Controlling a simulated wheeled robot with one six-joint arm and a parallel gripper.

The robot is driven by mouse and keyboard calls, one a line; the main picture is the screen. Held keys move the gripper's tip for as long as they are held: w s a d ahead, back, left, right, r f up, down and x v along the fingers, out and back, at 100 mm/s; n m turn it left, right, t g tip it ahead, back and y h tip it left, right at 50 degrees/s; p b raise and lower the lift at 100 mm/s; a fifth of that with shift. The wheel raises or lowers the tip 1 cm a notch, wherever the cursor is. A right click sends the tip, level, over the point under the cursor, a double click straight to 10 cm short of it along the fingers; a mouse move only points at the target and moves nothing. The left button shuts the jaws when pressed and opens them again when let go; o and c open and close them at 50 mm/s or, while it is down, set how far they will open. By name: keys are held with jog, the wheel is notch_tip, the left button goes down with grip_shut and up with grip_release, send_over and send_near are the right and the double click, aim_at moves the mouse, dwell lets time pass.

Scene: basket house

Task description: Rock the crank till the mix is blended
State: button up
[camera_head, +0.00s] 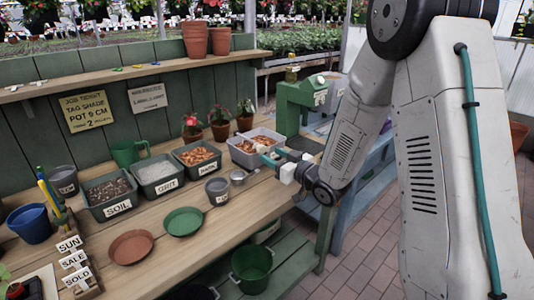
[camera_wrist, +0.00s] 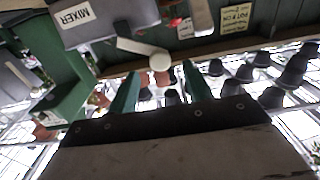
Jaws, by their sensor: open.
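A grey tub (camera_head: 245,150) holding brown mix stands at the right end of the potting bench. In the wrist view, a grey body with a MIXER label (camera_wrist: 75,18) shows at the upper left. A pale crank arm with a round white knob (camera_wrist: 160,61) sticks out below it. My gripper (camera_head: 268,157) is beside the tub's right side, its teal fingers apart. In the wrist view, the knob appears in the gap between the fingertips of my gripper (camera_wrist: 156,75). I cannot tell whether they touch it. My gripper hides the crank in the head view.
Bins of soil (camera_head: 110,192), grit (camera_head: 158,173) and bark (camera_head: 196,153) line the bench left of the tub. A green press (camera_head: 297,105) stands behind my gripper. Two saucers, terracotta (camera_head: 131,247) and green (camera_head: 183,221), lie in front. Potted plants (camera_head: 220,127) stand behind.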

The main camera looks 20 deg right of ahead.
aim_at(263, 151)
jog(key=shift+x, duration=1.7)
jog(key=shift+c, duration=0.3)
grip_shut()
